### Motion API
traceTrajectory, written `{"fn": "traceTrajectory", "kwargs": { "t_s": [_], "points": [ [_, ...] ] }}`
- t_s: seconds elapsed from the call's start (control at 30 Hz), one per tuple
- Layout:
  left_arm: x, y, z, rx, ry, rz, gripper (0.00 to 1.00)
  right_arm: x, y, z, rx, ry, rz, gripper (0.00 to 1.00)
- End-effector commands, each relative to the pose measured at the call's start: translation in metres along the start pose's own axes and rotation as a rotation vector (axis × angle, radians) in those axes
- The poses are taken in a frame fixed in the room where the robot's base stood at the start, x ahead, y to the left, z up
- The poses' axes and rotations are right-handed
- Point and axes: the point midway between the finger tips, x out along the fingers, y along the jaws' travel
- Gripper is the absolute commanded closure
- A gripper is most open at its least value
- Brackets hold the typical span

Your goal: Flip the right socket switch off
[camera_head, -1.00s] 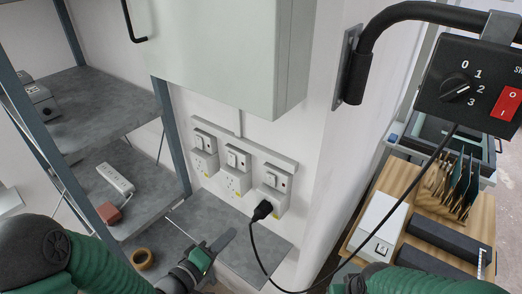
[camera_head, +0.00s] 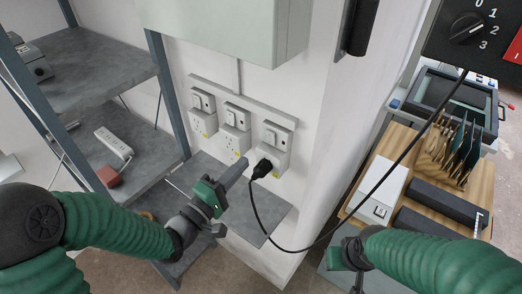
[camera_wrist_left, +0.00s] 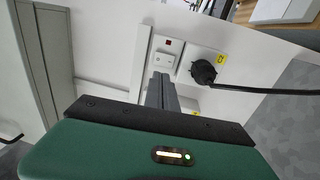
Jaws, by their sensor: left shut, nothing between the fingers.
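The right socket (camera_head: 271,154) is the rightmost of three white sockets on the wall, with its rocker switch (camera_head: 276,135) on its upper part. A black plug (camera_head: 262,169) is in it. My left gripper (camera_head: 238,170) is shut and empty, just left of and below the right socket, pointing up toward the wall. In the left wrist view its fingers (camera_wrist_left: 162,90) lie below the switch (camera_wrist_left: 167,60), with the plug (camera_wrist_left: 203,72) to their right. Whether they touch the socket is unclear. My right gripper (camera_head: 350,258) is low at right; its fingers are not clear.
A grey cabinet (camera_head: 220,25) hangs above the sockets. Grey shelves (camera_head: 100,95) stand at left, holding a power strip (camera_head: 113,143) and a reddish block (camera_head: 108,176). The black cable (camera_head: 345,225) crosses to the right, above a wooden board (camera_head: 478,185).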

Motion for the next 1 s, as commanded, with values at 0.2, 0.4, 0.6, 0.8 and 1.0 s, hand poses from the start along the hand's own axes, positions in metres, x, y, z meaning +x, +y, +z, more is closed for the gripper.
{"fn": "traceTrajectory", "kwargs": {
  "t_s": [0.2,0.4,0.6,0.8,1.0],
  "points": [
    [0.05,0.007,0.001,-0.002,-0.003,0.002,1.0,-0.021,0.0,-0.006,0.0,0.002,0.0,0.64],
    [0.082,0.007,0.001,-0.001,-0.002,0.001,1.0,-0.034,0.0,-0.009,0.0,0.002,0.0,0.64],
    [0.092,0.004,0.001,0.001,0.0,0.0,1.0,-0.036,0.0,-0.009,0.0,0.002,0.0,0.64],
    [0.092,0.004,0.0,0.001,0.0,0.001,1.0,-0.035,0.0,-0.009,0.0,0.002,0.0,0.64],
    [0.104,0.017,0.0,0.003,0.0,-0.03,1.0,-0.051,0.0,-0.012,0.0,0.001,0.0,0.64]
  ]
}}
